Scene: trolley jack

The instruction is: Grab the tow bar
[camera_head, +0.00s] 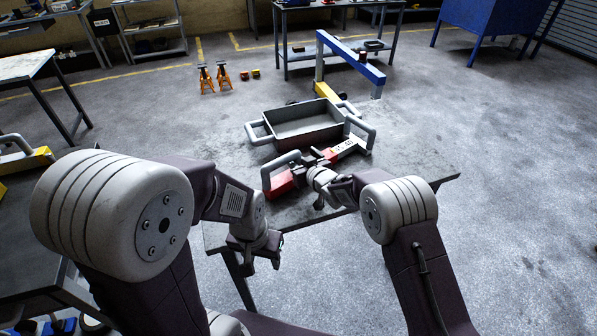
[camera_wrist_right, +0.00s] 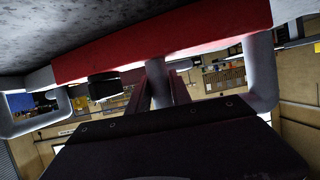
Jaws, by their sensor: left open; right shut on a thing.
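The tow bar (camera_head: 281,184) is a long bar, red at its left end and white at its right, with a grey handle at each end. It lies across the table in front of a grey tray. My right gripper (camera_head: 317,160) is at its middle. My left gripper (camera_head: 262,262) is open and empty, by the table's front left edge, apart from the bar.
The grey tray (camera_head: 270,139) with side handles stands just behind the bar. The table (camera_head: 420,178) has bare room to the right. A blue and yellow frame (camera_head: 350,58) and orange jack stands (camera_head: 224,76) stand on the floor beyond. Benches are at the left.

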